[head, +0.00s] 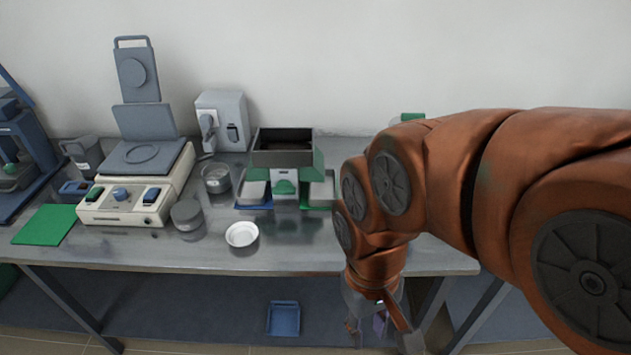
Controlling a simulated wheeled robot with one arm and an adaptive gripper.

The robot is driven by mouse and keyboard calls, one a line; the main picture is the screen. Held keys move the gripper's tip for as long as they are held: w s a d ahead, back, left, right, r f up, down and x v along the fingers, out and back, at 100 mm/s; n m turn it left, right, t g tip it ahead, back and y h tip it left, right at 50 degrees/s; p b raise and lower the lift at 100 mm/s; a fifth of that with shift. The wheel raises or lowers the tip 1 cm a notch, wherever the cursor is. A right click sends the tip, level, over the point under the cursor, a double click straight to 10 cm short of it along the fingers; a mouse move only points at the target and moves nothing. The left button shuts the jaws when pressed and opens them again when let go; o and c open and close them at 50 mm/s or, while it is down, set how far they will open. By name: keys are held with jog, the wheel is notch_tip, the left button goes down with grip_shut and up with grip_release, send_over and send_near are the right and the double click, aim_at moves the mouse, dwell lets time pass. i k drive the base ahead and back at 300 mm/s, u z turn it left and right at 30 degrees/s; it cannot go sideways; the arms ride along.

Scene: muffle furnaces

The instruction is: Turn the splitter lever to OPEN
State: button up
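The splitter (284,152) stands on the bench a little left of my arm. It has a dark open hopper on top and green sides. A green lever (284,187) sits low on its pale front plate; its marking is too small to read. A tray with a blue edge (254,206) lies at its left and a green-edged tray (320,191) at its right. My gripper (378,325) hangs beyond the bench's front edge, below and right of the splitter. Its fingers look apart, and I see nothing held in them.
A white dish (242,235), a grey lidded jar (187,217) and a metal cup (216,178) stand left of the splitter. A cream machine (138,185) with a raised lid is farther left. A blue tray (284,318) lies below the bench. The bench's front strip is clear before the splitter.

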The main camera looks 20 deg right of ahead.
aim_at(285, 187)
jog(key=u, duration=2.55)
jog(key=k, duration=0.6)
jog(key=z, duration=0.85)
